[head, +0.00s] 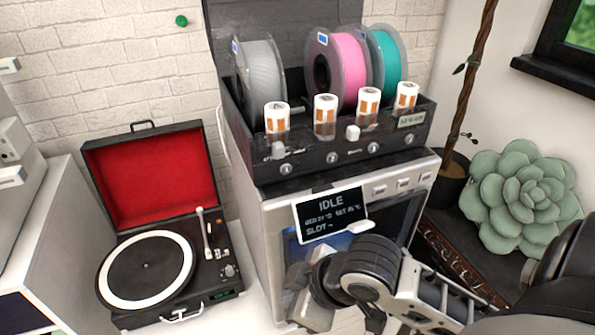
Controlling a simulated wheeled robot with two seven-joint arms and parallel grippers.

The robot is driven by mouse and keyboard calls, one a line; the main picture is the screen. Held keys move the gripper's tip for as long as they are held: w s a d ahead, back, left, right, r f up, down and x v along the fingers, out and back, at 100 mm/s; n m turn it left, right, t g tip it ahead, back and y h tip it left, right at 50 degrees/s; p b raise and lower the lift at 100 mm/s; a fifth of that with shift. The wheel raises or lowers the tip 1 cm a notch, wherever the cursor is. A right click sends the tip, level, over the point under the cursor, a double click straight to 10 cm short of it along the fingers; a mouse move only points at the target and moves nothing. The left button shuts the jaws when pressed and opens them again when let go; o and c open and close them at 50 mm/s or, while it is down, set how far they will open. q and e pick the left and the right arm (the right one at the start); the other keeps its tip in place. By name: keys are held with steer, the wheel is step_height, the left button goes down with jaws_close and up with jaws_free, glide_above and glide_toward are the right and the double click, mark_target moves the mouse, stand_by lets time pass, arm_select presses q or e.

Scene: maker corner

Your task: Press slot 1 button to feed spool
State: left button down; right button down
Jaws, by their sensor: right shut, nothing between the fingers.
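The black spool feeder box (350,165) stands on top of a silver printer (275,222). A grey spool (263,80) sits at its left end, and a pink spool (348,70) and a teal spool (389,62) sit right of centre. A row of small round buttons runs along its front; the leftmost button (286,169) is below the grey spool. No slot number is readable beside it. The printer's screen (331,213) reads "IDLE" and "SLOT --". My right gripper (302,288) is shut and empty, low in front of the printer, below and apart from the buttons. My left gripper is out of view.
Several white-capped cylinders (325,103) stand along the box's front. An open record player (150,265) with a red-lined lid is at left. A succulent (525,195) and a potted trunk (465,90) are at right. The space directly before the buttons is clear.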

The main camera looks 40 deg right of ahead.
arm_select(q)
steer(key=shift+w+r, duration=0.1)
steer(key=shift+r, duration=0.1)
arm_select(e)
steer(key=w+d+r+n, duration=0.1)
steer(key=d+r+n, duration=0.2)
steer(key=r, duration=0.8)
steer(key=d+r+n, duration=0.3)
steer(key=d+r, duration=0.4)
steer(key=r, duration=0.5)
steer(key=shift+w+d+r+t, duration=0.25)
steer(key=shift+w+t, duration=0.1)
steer(key=shift+t, duration=0.05)
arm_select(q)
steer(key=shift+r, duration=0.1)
